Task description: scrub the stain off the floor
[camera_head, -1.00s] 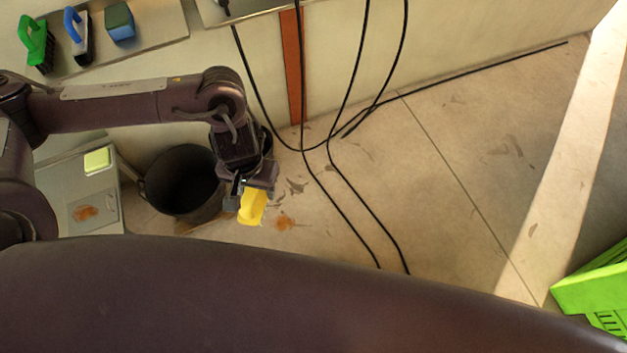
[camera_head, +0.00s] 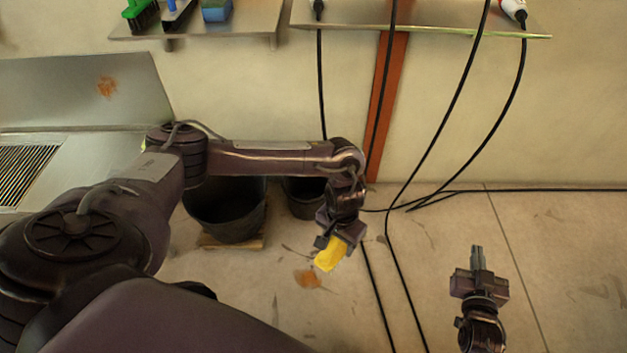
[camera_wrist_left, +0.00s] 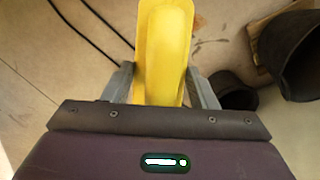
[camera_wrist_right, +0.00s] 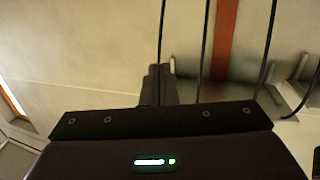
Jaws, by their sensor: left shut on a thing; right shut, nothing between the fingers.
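An orange-brown stain (camera_head: 307,279) lies on the pale floor in the head view. My left gripper (camera_head: 335,245) is shut on a yellow scrubbing tool (camera_head: 329,256), just above and to the right of the stain in the picture. The yellow tool fills the space between the fingers in the left wrist view (camera_wrist_left: 163,50); its underside is hidden there. I cannot tell whether it touches the floor. My right gripper (camera_head: 477,256) is shut and empty, off to the right. Its closed fingers also show in the right wrist view (camera_wrist_right: 158,85).
Black buckets (camera_head: 228,212) stand by the wall behind my left arm. Black cables (camera_head: 392,275) hang down and run across the floor between my grippers. A wall shelf (camera_head: 190,32) holds a green brush (camera_head: 141,14) and other brushes. Another brown stain (camera_head: 106,87) marks a metal panel at left.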

